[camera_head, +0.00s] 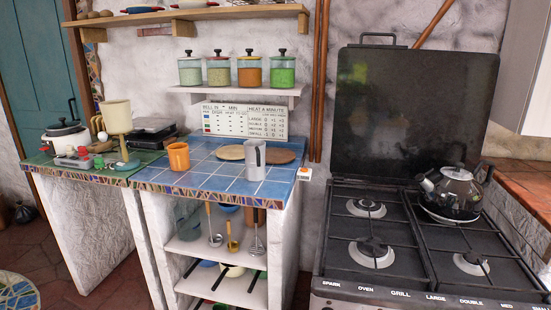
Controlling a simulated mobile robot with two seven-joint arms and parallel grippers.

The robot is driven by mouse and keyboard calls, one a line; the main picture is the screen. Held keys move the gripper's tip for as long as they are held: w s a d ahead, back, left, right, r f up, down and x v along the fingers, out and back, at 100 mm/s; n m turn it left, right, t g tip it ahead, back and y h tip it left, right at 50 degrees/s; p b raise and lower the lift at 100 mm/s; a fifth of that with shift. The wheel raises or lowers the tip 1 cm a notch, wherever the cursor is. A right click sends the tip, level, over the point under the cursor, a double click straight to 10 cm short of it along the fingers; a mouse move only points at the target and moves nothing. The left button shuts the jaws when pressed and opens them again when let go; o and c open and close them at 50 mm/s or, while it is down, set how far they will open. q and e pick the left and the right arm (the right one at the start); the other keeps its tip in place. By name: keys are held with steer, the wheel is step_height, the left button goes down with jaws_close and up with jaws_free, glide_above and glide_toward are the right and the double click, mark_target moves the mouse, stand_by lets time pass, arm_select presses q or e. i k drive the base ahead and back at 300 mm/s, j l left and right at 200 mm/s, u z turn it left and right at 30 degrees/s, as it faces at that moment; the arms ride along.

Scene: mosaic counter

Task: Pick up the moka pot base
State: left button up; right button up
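A grey, upright, pitcher-like vessel (255,160) stands on the blue-tiled counter (215,180), near its right front part. It may be a moka pot part, but I cannot tell whether it is the base. An orange mug (178,157) stands on the same counter to its left. Small items (76,159) lie on the green counter at the left, too small to make out. Neither of my grippers is in view.
Flat round discs (278,156) lie behind the grey vessel. A kettle (457,190) sits on the gas stove (375,245) at the right. Utensils hang below the counter's front edge.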

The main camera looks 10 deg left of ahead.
mark_target(250, 174)
steer(key=i+j+u, duration=0.1)
steer(key=j, duration=0.3)
steer(key=i+j+u, duration=0.1)
steer(key=i+j, duration=0.2)
steer(key=i+j+u, duration=0.1)
steer(key=j, duration=0.4)
steer(key=i, duration=0.1)
